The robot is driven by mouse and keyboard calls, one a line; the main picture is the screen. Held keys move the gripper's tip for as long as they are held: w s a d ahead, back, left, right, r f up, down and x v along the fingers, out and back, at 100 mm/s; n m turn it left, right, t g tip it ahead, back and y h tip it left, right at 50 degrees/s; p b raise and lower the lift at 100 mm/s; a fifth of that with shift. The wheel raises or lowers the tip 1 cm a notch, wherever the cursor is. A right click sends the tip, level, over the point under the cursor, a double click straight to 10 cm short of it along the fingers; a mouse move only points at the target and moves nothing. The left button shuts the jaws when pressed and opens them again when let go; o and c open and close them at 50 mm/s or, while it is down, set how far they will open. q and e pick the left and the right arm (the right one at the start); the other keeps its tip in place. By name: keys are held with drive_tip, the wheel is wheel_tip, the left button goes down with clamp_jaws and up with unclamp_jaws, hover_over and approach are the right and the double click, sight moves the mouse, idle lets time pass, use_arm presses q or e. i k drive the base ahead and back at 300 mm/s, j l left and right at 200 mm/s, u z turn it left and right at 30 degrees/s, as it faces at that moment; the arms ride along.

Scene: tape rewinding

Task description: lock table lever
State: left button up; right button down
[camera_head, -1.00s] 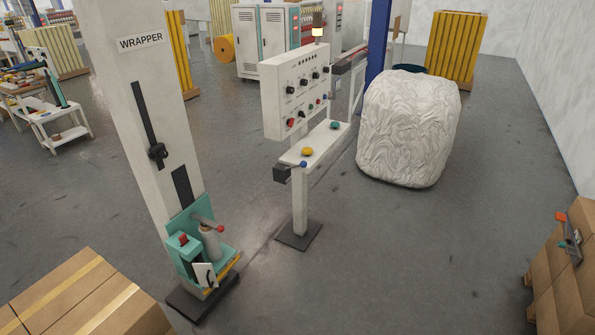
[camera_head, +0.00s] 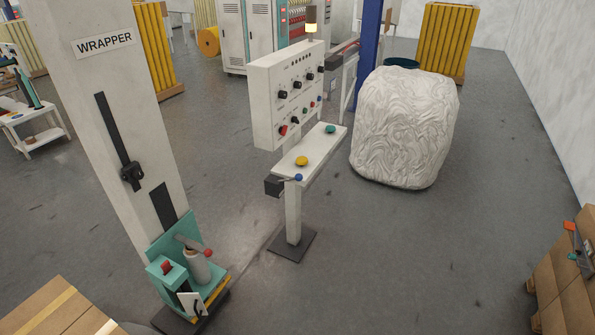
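A control stand has a white panel with knobs (camera_head: 288,95) and a small white table (camera_head: 316,150) below it. A yellow button (camera_head: 302,161) and a green button (camera_head: 330,129) sit on the table. At its near end is a dark block (camera_head: 272,186) with a short lever ending in a blue ball (camera_head: 298,177). The wrapper column (camera_head: 112,120) stands to the left, with a teal unit (camera_head: 166,270) and a lever with a red ball (camera_head: 208,253) at its foot. I cannot tell for certain which is the table lever or whether it is locked. Neither gripper shows.
A large white wrapped bale (camera_head: 405,130) stands right of the control stand. Cardboard boxes are at the bottom left (camera_head: 60,310) and lower right (camera_head: 570,285). The stand's dark foot plate (camera_head: 292,246) lies on the floor. The grey floor (camera_head: 410,260) in front of the bale is clear.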

sight(299, 177)
drive_tip(key=i+u, duration=0.1)
drive_tip(key=i, duration=1.55)
